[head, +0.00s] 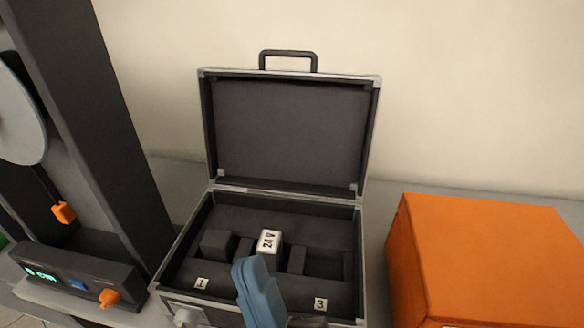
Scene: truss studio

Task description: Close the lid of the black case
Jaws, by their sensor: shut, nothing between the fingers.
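The black case (276,208) stands open at the middle of the head view, with silver metal edges. Its lid (290,130) is raised roughly upright at the back, with a dark handle (288,54) on its top edge. Inside the base are dark dividers, labels 1 and 3, and a white block marked 24 V (269,241). My gripper (247,264) is blue and shut, with nothing in it. It shows over the front middle of the case, just in front of the white block, and hides part of the base. I cannot tell whether it touches anything.
A large orange box (485,255) stands close to the right of the case. At the left is a dark upright frame (95,110) with a control box (80,278) and orange plugs. A pale wall (460,90) is behind the lid.

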